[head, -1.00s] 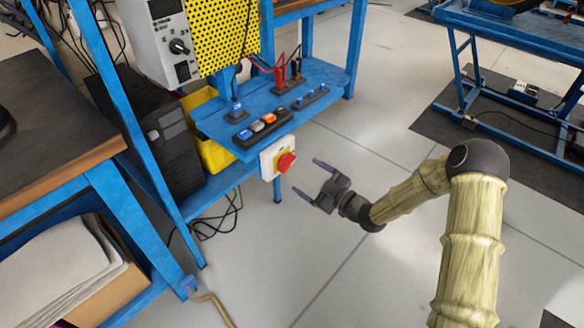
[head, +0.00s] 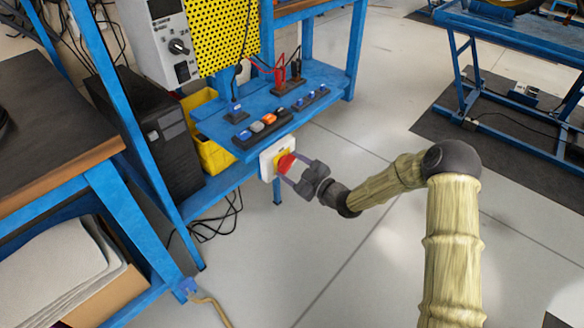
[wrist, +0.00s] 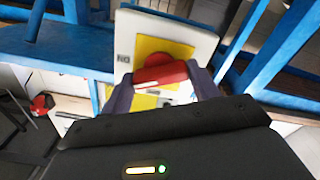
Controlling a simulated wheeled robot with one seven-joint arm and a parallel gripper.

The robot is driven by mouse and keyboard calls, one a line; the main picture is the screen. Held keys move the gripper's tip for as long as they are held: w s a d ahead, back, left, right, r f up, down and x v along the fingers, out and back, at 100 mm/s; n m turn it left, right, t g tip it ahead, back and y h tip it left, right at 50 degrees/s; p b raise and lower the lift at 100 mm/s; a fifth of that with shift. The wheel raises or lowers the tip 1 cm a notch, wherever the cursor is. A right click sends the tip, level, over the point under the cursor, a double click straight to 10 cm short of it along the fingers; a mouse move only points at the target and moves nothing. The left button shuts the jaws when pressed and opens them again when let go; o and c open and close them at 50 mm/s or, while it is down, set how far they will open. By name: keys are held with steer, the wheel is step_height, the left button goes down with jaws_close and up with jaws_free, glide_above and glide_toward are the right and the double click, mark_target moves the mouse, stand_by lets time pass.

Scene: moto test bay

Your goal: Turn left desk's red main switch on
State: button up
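The red main switch (head: 287,162) is a red knob on a yellow plate in a white box (head: 266,163), fixed to the front of the blue desk shelf. In the wrist view the red knob (wrist: 161,76) lies between the two fingers of my gripper (wrist: 165,88), with the yellow plate and white box (wrist: 190,27) behind it. In the head view my gripper (head: 288,170) reaches the knob from the right, one finger on either side. The fingers are apart; whether they touch the knob I cannot tell.
A black computer case (head: 160,135) and a yellow bin (head: 213,157) stand to the left. The floor (head: 385,260) below and right is clear.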

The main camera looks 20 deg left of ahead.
steer(key=m, duration=0.5)
steer(key=shift+m, duration=0.3)
steer(key=o, duration=1)
steer(key=shift+d+p, duration=0.1)
steer(key=shift+p, duration=0.2)
steer(key=p+v, duration=0.1)
steer(key=v, duration=1.6)
steer(key=shift+s+d+f+p, duration=0.1)
steer(key=shift+s+p, duration=0.05)
steer(key=shift+p, duration=0.15)
